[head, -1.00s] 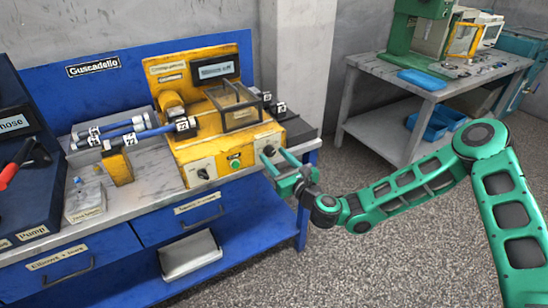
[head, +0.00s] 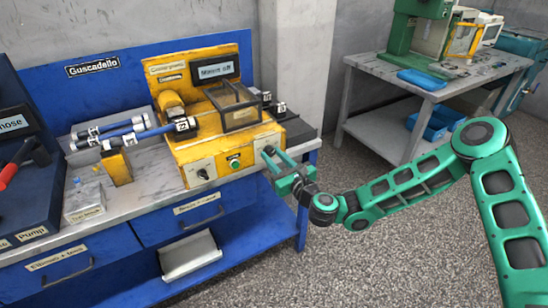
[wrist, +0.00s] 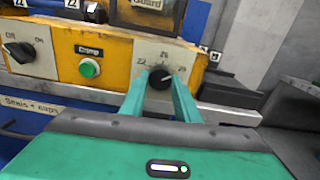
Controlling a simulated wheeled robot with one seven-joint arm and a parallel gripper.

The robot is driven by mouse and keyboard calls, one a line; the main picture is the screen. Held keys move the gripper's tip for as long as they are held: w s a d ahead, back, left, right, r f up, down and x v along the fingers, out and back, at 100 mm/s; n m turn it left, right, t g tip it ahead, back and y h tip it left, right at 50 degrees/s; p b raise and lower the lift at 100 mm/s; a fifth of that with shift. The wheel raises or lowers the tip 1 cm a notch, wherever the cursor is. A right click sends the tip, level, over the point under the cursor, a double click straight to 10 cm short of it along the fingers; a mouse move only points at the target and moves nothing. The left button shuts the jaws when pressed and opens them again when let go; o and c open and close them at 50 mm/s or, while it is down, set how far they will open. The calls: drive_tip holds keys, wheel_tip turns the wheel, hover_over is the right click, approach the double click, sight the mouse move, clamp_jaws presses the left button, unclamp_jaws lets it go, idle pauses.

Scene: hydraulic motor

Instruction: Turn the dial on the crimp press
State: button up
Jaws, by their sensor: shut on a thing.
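The yellow crimp press (head: 222,140) stands on the blue workbench. Its dial (wrist: 160,77) is a round black knob on a pale plate with numbers around it, at the right of the front panel in the wrist view. My gripper (wrist: 160,84) has its two green fingers on either side of the dial, shut on it. In the head view my gripper (head: 272,156) reaches the right part of the press front, and its fingers largely hide the dial.
A green Crimp button (wrist: 90,68) and an On/Off switch (wrist: 20,51) sit left of the dial. Blue hoses (head: 130,132) lie on the bench at left. A grey table (head: 440,85) stands at the back right. The floor between is clear.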

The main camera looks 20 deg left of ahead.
drive_tip(key=n, duration=0.3)
drive_tip(key=shift+w+d+n, duration=0.1)
drive_tip(key=shift+d+n, duration=0.05)
drive_tip(key=shift+n, duration=0.15)
drive_tip(key=n, duration=0.3)
drive_tip(key=shift+n, duration=0.4)
drive_tip(key=n, duration=1.2)
drive_tip(key=shift+r+n, duration=0.1)
drive_tip(key=shift+n, duration=1.8)
drive_tip(key=shift+d+n, duration=0.1)
drive_tip(key=shift+n, duration=0.2)
drive_tip(key=o, duration=1)
drive_tip(key=shift+o, duration=0.2)
